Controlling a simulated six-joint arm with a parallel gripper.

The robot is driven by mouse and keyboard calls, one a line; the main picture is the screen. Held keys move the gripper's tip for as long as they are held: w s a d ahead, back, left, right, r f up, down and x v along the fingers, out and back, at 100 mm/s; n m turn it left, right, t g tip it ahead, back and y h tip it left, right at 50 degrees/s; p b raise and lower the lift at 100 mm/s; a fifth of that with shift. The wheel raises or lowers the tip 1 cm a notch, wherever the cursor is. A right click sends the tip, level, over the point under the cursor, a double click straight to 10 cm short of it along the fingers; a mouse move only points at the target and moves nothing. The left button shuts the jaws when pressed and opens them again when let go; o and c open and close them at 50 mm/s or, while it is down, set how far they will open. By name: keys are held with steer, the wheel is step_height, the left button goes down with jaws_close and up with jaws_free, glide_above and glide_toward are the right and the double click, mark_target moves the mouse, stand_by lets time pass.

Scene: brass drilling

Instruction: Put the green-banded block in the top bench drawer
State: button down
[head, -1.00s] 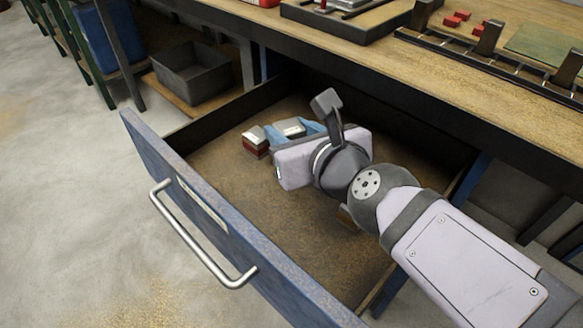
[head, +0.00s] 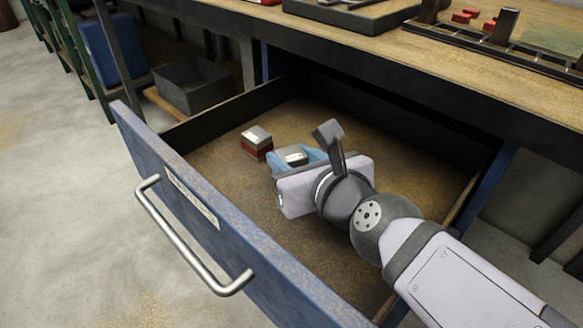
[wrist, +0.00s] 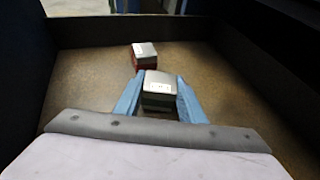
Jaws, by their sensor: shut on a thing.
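The green-banded block (wrist: 158,88) is a silver-topped block with a dark green band, between the blue fingers of my gripper (wrist: 158,101) in the wrist view. My gripper is shut on it inside the open drawer. In the head view only the block's pale top (head: 293,155) shows between the fingers (head: 300,160); the gripper's body hides the rest. I cannot tell whether the block touches the drawer floor. The drawer (head: 215,225) is blue-fronted, with a label and a metal handle, and is pulled well out under the bench.
A red-banded block (head: 257,143) stands on the drawer floor just beyond my gripper, also visible in the wrist view (wrist: 145,52). Drawer floor to the left and front is bare. The bench top (head: 440,70) overhangs the drawer's back. A grey bin (head: 190,80) stands below, outside.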

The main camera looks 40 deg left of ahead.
mark_target(296, 162)
steer(key=shift+f, duration=0.1)
stand_by(0.3)
steer(key=shift+f, duration=0.15)
steer(key=c, duration=1.2)
jaws_free()
steer(key=shift+f, duration=0.1)
steer(key=shift+o, duration=0.2)
steer(key=shift+d+r, duration=0.15)
steer(key=shift+r, duration=0.15)
steer(key=p+v, duration=0.2)
steer(key=v, duration=0.1)
steer(key=shift+r, duration=0.1)
step_height(296, 162, up, 4)
steer(key=p, duration=0.4)
steer(key=shift+r, duration=0.1)
steer(key=shift+r+p, duration=1.15)
steer(key=shift+p, duration=0.15)
